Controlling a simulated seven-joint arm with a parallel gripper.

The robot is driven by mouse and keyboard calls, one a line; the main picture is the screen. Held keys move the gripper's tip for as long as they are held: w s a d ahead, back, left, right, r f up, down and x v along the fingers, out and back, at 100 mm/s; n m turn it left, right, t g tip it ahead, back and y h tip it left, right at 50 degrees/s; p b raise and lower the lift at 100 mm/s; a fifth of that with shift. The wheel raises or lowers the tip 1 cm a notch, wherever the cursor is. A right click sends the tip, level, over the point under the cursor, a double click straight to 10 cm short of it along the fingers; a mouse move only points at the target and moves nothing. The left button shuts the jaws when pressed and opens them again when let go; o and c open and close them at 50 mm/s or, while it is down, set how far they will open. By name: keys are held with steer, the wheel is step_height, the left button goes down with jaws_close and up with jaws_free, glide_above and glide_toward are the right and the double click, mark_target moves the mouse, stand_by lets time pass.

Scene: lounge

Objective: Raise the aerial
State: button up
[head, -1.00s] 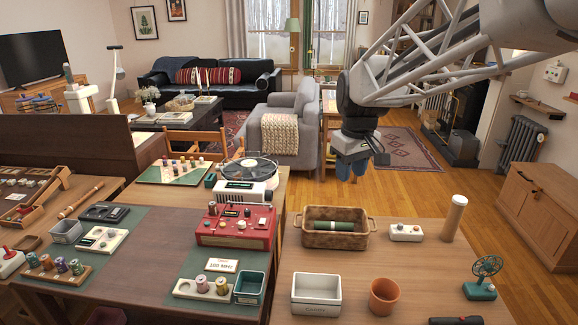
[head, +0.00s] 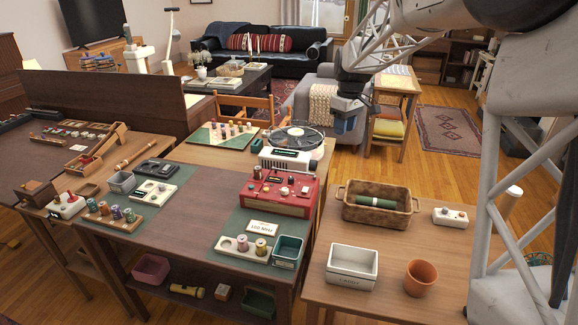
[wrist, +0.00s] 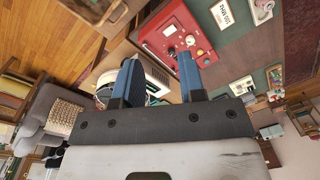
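A red panel box with knobs and a dark display (head: 278,193) stands on the right part of the long desk. A white device with a lit display (head: 287,158) stands just behind it. I cannot make out an aerial on either. My gripper (head: 347,122) hangs in the air behind and to the right of them, apart from both. In the wrist view my gripper (wrist: 158,68) has its two blue fingers spread with nothing held between them. There the red box (wrist: 172,40) lies beyond the fingertips, and the white device (wrist: 155,82) is partly hidden behind the fingers.
A card (head: 262,228) reading 100 MHz, a spool rack (head: 243,246) and a teal bin (head: 287,251) lie in front of the red box. A wicker basket (head: 352,207), white tub (head: 341,277) and terracotta pot (head: 420,277) stand on the right table.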

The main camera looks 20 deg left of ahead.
steer(key=w+a+f+n+g, duration=0.1)
steer(key=w+a+f+n, duration=0.2)
steer(key=w+a+f, duration=0.7)
steer(key=n, duration=0.3)
glide_toward(292, 171)
steer(key=shift+w+a+f+g, duration=0.15)
steer(key=shift+w+a, duration=0.1)
steer(key=shift+a, duration=0.35)
steer(key=shift+w+a+f+g, duration=0.15)
steer(key=shift+w+a, duration=0.1)
steer(key=shift+a, duration=0.3)
steer(key=shift+f, duration=0.1)
steer(key=shift+s+f, duration=0.25)
steer(key=shift+f, duration=1)
steer(key=shift+s+f, duration=0.3)
steer(key=shift+f, duration=0.9)
steer(key=shift+s+f, duration=0.25)
steer(key=shift+f, duration=1)
jaws_close()
